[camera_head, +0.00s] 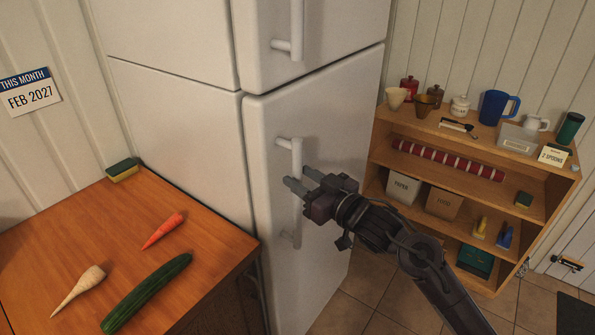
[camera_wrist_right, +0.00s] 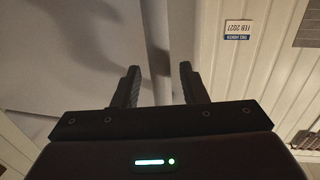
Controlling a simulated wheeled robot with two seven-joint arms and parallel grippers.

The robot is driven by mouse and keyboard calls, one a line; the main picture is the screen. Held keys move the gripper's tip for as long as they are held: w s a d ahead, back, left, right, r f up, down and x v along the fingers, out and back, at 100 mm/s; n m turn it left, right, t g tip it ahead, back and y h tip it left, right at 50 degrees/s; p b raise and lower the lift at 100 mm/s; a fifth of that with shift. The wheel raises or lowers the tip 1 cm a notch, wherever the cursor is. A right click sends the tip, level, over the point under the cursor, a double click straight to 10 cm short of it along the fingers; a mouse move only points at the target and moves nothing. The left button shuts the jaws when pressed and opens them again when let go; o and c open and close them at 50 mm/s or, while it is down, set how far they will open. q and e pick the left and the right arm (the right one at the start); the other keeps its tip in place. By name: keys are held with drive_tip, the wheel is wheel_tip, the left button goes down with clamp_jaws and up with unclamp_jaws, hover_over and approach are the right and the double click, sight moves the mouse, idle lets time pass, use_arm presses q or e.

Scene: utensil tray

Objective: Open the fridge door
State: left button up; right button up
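The white fridge stands in the middle of the head view, with an upper door (camera_head: 330,50) and a lower door (camera_head: 335,110). Both doors look closed. The lower door has a vertical bar handle (camera_head: 297,155); the upper handle (camera_head: 297,30) is above it. My right gripper (camera_head: 298,177) is at the middle of the lower handle, its fingers overlapping the bar in the picture. In the wrist view my right gripper (camera_wrist_right: 160,85) has its fingers apart. My left gripper is not in view.
A wooden counter (camera_head: 50,235) at left holds a sponge (camera_head: 122,170), carrot (camera_head: 163,230), parsnip (camera_head: 78,288) and cucumber (camera_head: 146,292). A wooden shelf (camera_head: 400,170) with jars, boxes and a blue jug (camera_head: 494,107) stands right of the fridge. Tiled floor (camera_head: 385,280) shows between them.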

drive_tip(key=shift+x, duration=0.9)
clamp_jaws()
